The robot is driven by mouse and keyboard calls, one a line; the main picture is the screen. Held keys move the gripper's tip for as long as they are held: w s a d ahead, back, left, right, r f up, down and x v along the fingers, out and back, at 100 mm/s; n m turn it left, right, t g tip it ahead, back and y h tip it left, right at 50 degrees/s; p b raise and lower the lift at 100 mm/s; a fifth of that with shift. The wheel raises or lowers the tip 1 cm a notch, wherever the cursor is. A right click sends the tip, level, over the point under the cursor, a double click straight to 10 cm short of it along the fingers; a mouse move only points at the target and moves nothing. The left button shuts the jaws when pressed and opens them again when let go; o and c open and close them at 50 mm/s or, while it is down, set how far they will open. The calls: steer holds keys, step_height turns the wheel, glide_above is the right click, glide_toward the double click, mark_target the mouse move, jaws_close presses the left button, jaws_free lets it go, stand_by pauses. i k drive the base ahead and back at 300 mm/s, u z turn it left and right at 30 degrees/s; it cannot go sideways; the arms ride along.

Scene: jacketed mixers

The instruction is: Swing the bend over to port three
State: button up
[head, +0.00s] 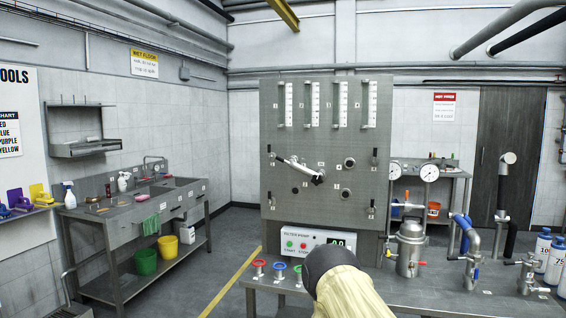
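The bend (299,168) is a bright metal pipe on the front of the upright grey steel panel (330,100). It slants from an upper left end down to a lower right end near the panel's middle, where a dark part shows. Round ports sit around it, one at the upper right (349,163) and one at the lower right (346,193). Their small number labels are too small to read, so I cannot tell which is port three. My arm rises at the bottom centre, in front of the bench; my gripper does not show.
A control box (313,243) with buttons and a green display stands below the panel. Red, blue and green rings (279,267) stand on the bench (420,290). A metal vessel (411,248) and pipe fittings (468,250) stand to the right. A sink bench (140,205) is at left.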

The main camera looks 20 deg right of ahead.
mark_target(294, 166)
steer(key=z, duration=0.7)
steer(key=i, duration=1.35)
steer(key=u, duration=0.75)
